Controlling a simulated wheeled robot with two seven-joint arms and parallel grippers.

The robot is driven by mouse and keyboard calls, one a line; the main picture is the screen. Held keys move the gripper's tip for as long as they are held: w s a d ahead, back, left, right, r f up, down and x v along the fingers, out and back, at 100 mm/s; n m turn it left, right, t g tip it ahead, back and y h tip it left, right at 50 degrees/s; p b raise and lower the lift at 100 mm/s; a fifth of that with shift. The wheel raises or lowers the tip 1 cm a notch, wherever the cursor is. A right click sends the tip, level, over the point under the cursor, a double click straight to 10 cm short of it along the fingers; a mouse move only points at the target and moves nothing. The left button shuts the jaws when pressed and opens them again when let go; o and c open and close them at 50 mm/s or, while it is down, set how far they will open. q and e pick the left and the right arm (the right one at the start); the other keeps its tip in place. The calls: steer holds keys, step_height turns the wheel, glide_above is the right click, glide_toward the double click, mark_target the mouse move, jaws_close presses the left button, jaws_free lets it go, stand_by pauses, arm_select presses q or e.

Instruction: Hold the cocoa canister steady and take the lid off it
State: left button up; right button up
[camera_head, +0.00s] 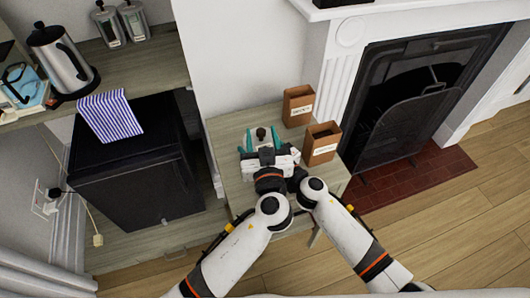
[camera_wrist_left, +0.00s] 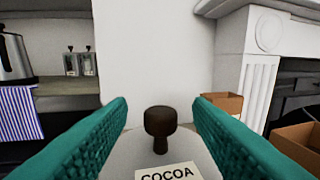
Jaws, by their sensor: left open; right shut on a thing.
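The cocoa canister shows in the left wrist view as a pale rounded top (camera_wrist_left: 128,152) with a "COCOA" label (camera_wrist_left: 168,174) and a dark brown lid knob (camera_wrist_left: 160,122). In the head view the knob (camera_head: 261,133) stands above the small wooden table (camera_head: 228,127); my grippers hide most of the canister. My left gripper (camera_head: 260,142) is open, its teal fingers apart on either side of the knob, with visible gaps in the left wrist view (camera_wrist_left: 160,118). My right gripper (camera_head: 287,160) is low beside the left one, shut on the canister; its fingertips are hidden.
Two open brown boxes with labels (camera_head: 298,106) (camera_head: 321,143) stand on the table's right side. Beyond is a fireplace with a dark screen (camera_head: 400,120). At left are a black cabinet (camera_head: 130,165), a striped cloth (camera_head: 110,116), a kettle (camera_head: 60,58) and two jars (camera_head: 107,25) (camera_head: 132,20).

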mark_target(261, 131)
arm_select(q)
steer(key=shift+w+a, duration=0.1)
steer(key=shift+w, duration=1)
jaws_close()
steer(key=shift+r, duration=0.15)
steer(key=shift+r, duration=1)
steer(key=shift+r, duration=2)
arm_select(e)
steer(key=o, duration=1.5)
steer(key=shift+c, duration=0.2)
